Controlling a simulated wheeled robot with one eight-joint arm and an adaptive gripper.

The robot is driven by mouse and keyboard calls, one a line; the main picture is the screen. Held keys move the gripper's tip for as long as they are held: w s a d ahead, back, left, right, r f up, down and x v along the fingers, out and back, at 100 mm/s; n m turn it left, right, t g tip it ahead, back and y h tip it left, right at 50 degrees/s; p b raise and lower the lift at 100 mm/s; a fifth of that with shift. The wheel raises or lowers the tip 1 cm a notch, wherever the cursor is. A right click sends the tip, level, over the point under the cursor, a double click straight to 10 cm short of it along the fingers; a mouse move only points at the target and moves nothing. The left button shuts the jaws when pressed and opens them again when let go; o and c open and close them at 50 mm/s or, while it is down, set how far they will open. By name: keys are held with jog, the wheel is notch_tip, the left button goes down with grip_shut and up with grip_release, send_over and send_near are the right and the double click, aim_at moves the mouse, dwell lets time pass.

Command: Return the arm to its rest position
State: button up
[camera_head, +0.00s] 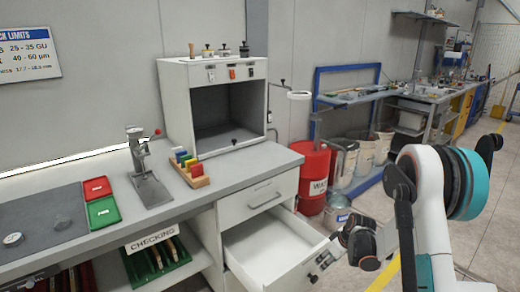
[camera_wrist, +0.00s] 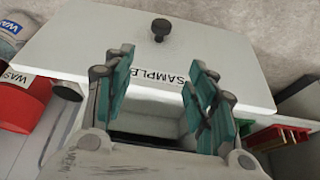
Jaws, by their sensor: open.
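My arm enters the head view from the right, with white links and a teal ring. Its dark end, my gripper (camera_head: 358,242), is beside the front of an open white drawer (camera_head: 268,244). In the wrist view, my gripper (camera_wrist: 160,76) has its two teal fingers spread apart with nothing held between them. Beyond them lies the drawer's front panel (camera_wrist: 100,48), marked "SAMPLE", with a dark knob (camera_wrist: 160,28). Whether the fingers touch the panel cannot be told.
A grey bench (camera_head: 245,167) carries a white cabinet (camera_head: 178,105), a metal stand (camera_head: 147,175), red (camera_head: 97,187) and green (camera_head: 103,212) trays, and colored blocks (camera_head: 188,167). A red drum (camera_head: 313,178) stands behind the drawer. Open floor (camera_head: 500,215) lies to the right.

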jog(key=s+a+r+m+h, duration=0.15)
jog(key=s+r, duration=0.25)
jog(key=r, duration=0.5)
jog(key=s+a+r+m+t, duration=0.15)
jog(key=s+r, duration=0.25)
jog(key=r, duration=0.4)
jog(key=s+a+r, duration=0.2)
jog(key=s+r, duration=0.3)
jog(key=r, duration=0.4)
jog(key=s+a+r+m+t, duration=0.1)
jog(key=s+r+m, duration=0.1)
jog(key=s, duration=0.9)
jog(key=s+a+r+m+t+h, duration=0.1)
jog(key=s+r, duration=0.3)
jog(key=s, duration=0.7)
jog(key=shift+a+m, duration=0.4)
jog(key=shift+a, duration=0.25)
